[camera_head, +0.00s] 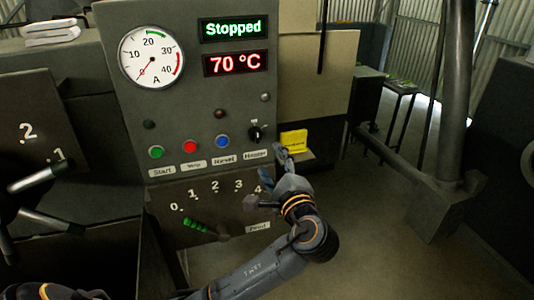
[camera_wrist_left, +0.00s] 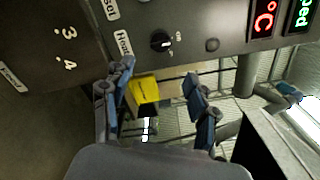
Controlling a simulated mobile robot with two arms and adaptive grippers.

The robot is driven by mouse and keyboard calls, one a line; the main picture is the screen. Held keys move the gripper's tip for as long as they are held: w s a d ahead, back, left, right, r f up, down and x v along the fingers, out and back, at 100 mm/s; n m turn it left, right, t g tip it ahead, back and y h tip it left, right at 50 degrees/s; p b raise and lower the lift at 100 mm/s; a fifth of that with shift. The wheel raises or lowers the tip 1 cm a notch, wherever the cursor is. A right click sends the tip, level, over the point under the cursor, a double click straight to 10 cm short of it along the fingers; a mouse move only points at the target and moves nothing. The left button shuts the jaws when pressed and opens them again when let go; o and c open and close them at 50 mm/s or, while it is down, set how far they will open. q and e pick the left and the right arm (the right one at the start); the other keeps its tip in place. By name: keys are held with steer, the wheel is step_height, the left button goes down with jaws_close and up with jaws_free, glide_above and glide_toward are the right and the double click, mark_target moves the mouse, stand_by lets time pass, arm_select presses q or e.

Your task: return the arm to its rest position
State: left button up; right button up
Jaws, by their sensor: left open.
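My left gripper (camera_head: 268,178) is open and empty in front of the lower right part of the grey control panel (camera_head: 200,105). Its arm comes in from the bottom left of the head view. In the left wrist view the two blue-grey fingers of the gripper (camera_wrist_left: 160,72) stand apart, with a yellow box (camera_wrist_left: 145,90) seen in the gap behind them. The black rotary knob (camera_head: 255,134) on the panel is just above the gripper and apart from it. My right gripper is not in view.
The panel display (camera_head: 233,28) reads "Stopped" and the one below (camera_head: 235,64) reads "70 °C". A green-handled lever (camera_head: 197,225) sits under the 0 to 4 scale. Metal bars (camera_head: 42,178) stick out at the left. A thick pipe (camera_head: 458,90) stands at the right; floor between is clear.

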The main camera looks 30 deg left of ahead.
arm_select(q)
steer(key=shift+s+d, duration=0.25)
steer(key=shift+d, duration=0.05)
steer(key=w+d+f+m+g+h+b, duration=0.1)
steer(key=w+f+h, duration=0.15)
steer(key=f, duration=0.95)
steer(key=w+d+f+m+h+b, duration=0.1)
steer(key=w+f+h, duration=0.15)
steer(key=f, duration=0.95)
steer(key=s+f+n+g+h+b, duration=0.15)
steer(key=s+f, duration=0.25)
steer(key=f, duration=0.8)
steer(key=s+f+g+h+b, duration=0.15)
steer(key=s+f, duration=0.25)
steer(key=f, duration=0.8)
steer(key=s+d+f+n+g+h+b, duration=0.25)
steer(key=s+f+n+g+h, duration=0.4)
steer(key=s+f, duration=2.05)
steer(key=s+f+n, duration=0.3)
steer(key=s+n, duration=0.2)
steer(key=s, duration=1)
steer(key=shift+d+n+y, duration=0.15)
steer(key=shift+n+y, duration=0.15)
steer(key=shift+y, duration=0.15)
